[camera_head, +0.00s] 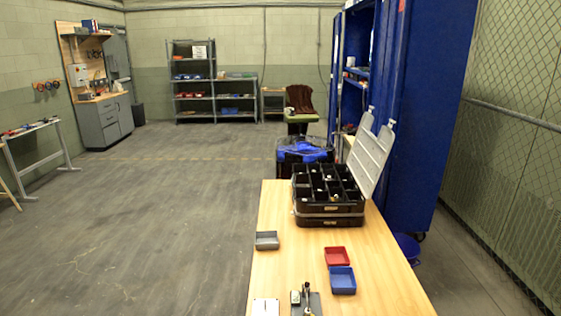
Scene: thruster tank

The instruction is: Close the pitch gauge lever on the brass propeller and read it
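I cannot make out a brass propeller or a pitch gauge lever in the head view. At the bottom edge, on the wooden table (275,215), a dark plate (314,302) carries a small upright metal piece (307,289). A small grey and dark item (295,298) is beside it. These are too small and cut off by the frame to identify. A pale flat plate (265,307) lies to their left. Neither of my grippers shows.
An open black compartment case (328,221) with its clear lid (371,157) raised stands at the table's far end. Grey (267,240), red (337,256) and blue (342,280) trays lie nearer. A blue cabinet (425,120) stands right. The floor at left (150,230) is clear.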

